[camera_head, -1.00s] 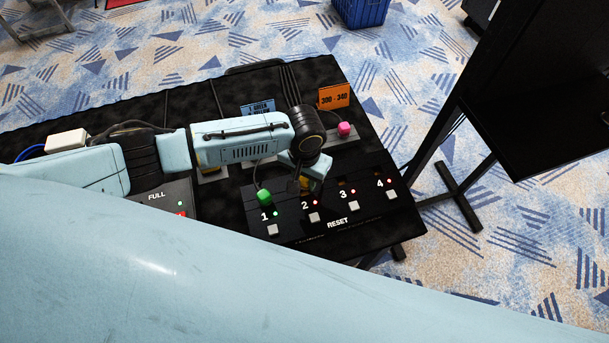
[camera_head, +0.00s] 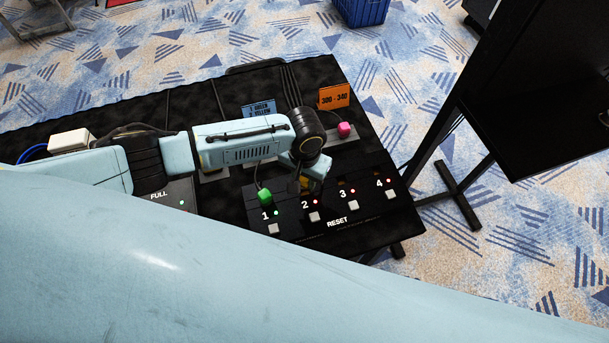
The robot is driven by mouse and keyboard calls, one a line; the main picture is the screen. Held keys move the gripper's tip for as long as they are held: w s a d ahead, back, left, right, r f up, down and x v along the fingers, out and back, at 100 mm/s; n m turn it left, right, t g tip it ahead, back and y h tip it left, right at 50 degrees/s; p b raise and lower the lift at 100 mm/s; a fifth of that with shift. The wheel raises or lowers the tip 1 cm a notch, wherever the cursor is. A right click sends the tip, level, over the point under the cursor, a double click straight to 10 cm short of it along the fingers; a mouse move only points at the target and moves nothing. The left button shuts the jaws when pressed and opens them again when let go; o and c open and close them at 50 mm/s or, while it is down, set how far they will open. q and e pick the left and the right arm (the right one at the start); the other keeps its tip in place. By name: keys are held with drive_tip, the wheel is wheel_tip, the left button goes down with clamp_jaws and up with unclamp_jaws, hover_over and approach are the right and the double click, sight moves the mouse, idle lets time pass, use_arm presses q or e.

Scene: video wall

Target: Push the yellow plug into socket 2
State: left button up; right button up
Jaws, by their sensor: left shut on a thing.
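The black socket box (camera_head: 345,233) on the table has sockets numbered 1 to 4 in a row. The green plug (camera_head: 265,196) stands at socket 1, where the light is green. Lights 2, 3 and 4 are red. My left gripper (camera_head: 303,187) points down just behind the socket 2 label (camera_head: 305,204). It is shut on the yellow plug (camera_head: 304,181), of which only a small yellow patch shows. My wrist and fingers hide most of the plug and socket 2's opening, so I cannot tell how deep the plug sits. My right gripper is not in view.
A pink plug (camera_head: 344,129) stands in a holder behind the box, near an orange card (camera_head: 334,96) and a blue card (camera_head: 260,110). A dark screen stand (camera_head: 458,194) is at the right. My pale blue arm covers the foreground.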

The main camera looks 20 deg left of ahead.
use_arm(q)
drive_tip(key=shift+p, duration=0.4)
idle(0.5)
drive_tip(key=shift+f+b, duration=0.65)
drive_tip(key=shift+f, duration=0.85)
idle(0.4)
drive_tip(key=o, duration=1)
drive_tip(key=shift+o, duration=0.5)
drive_tip(key=o, duration=0.5)
drive_tip(key=shift+r, duration=0.15)
wheel_tip(320, 180, up, 7)
drive_tip(key=p, duration=0.8)
